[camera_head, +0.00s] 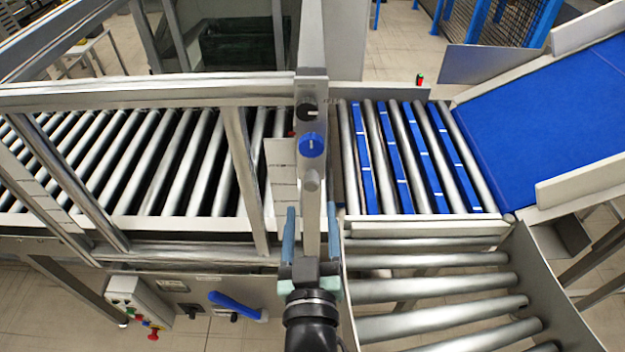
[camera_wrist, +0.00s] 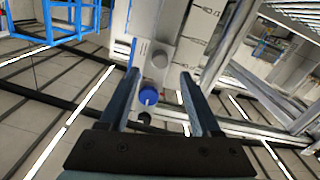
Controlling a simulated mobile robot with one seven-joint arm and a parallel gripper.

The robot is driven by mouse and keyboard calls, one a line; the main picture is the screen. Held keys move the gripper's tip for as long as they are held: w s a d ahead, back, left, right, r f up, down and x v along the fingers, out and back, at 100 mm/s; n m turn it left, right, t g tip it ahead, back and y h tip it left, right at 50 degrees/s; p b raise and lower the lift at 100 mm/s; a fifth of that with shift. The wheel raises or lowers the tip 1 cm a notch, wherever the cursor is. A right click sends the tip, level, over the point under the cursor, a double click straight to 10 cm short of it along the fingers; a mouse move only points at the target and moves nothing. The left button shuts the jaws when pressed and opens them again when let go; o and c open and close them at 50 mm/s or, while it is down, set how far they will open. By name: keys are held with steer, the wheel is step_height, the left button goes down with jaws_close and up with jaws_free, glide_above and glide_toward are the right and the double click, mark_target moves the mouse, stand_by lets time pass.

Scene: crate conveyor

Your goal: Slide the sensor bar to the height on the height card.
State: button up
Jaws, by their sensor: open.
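My gripper (camera_head: 310,212) is open. Its two blue-grey fingers stand either side of a grey upright post (camera_head: 312,50) in the body view. A pale plate with horizontal lines (camera_head: 283,165) stands left of the post. I cannot tell which part is the sensor bar, nor read a height card.
A metal frame rail (camera_head: 150,95) crosses above the left roller conveyor (camera_head: 170,165). Rollers with blue strips (camera_head: 420,155) lie right of the post, beside a blue belt (camera_head: 555,115). A roller chute (camera_head: 440,290) lies right of my arm. A blue handle (camera_head: 237,305) is at lower left.

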mark_target(311, 187)
steer(key=shift+w+p, duration=0.8)
steer(key=shift+w, duration=2.3)
jaws_close()
